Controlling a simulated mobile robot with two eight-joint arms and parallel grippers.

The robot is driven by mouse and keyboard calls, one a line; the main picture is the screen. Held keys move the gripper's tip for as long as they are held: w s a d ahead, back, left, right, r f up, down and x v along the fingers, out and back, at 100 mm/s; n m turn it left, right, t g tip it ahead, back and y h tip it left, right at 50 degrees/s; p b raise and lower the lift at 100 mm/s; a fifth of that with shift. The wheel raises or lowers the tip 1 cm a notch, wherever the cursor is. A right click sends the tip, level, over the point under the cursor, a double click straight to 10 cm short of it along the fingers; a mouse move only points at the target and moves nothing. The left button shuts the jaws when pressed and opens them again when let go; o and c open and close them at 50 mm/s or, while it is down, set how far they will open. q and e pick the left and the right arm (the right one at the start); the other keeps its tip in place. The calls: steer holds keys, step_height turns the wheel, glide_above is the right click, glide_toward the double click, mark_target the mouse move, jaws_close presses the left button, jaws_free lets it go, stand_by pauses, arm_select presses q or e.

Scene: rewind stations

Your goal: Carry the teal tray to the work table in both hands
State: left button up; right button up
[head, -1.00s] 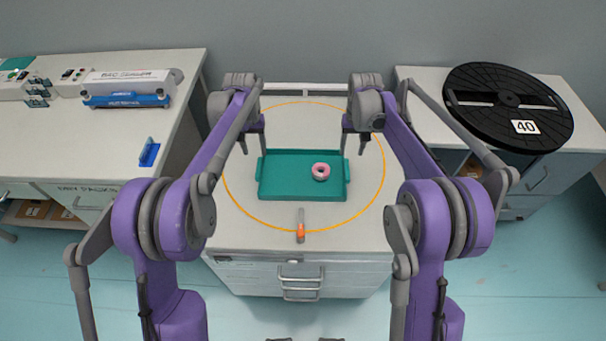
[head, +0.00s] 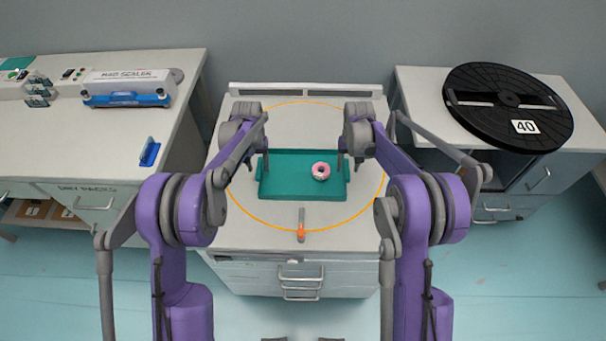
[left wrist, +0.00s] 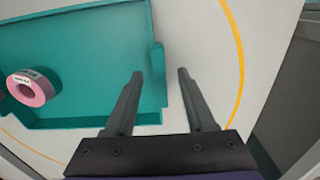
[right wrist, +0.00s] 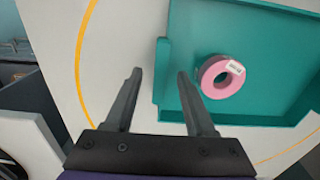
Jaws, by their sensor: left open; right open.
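The teal tray (head: 290,185) lies flat on the middle cabinet top inside an orange ring, with a pink tape roll (head: 321,171) in its right half. The tray also shows in the left wrist view (left wrist: 90,60) and the right wrist view (right wrist: 270,100). My left gripper (left wrist: 155,75) is open, with the tray's end handle ahead, near and between the line of its fingers. My right gripper (right wrist: 160,72) is open, its fingertips close to the tray's other end handle. Neither gripper visibly holds the tray. In the head view my arms partly hide both tray ends.
An orange-and-grey tool (head: 301,226) lies in front of the tray. The left table (head: 100,145) holds a bag sealer (head: 125,88) and a small blue item (head: 149,152). A black reel (head: 490,110) marked 40 lies on the right cabinet.

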arm_select(q)
steer(key=shift+f, duration=1)
arm_select(e)
steer(key=shift+f, duration=1.05)
arm_select(q)
jaws_close()
arm_select(e)
jaws_close()
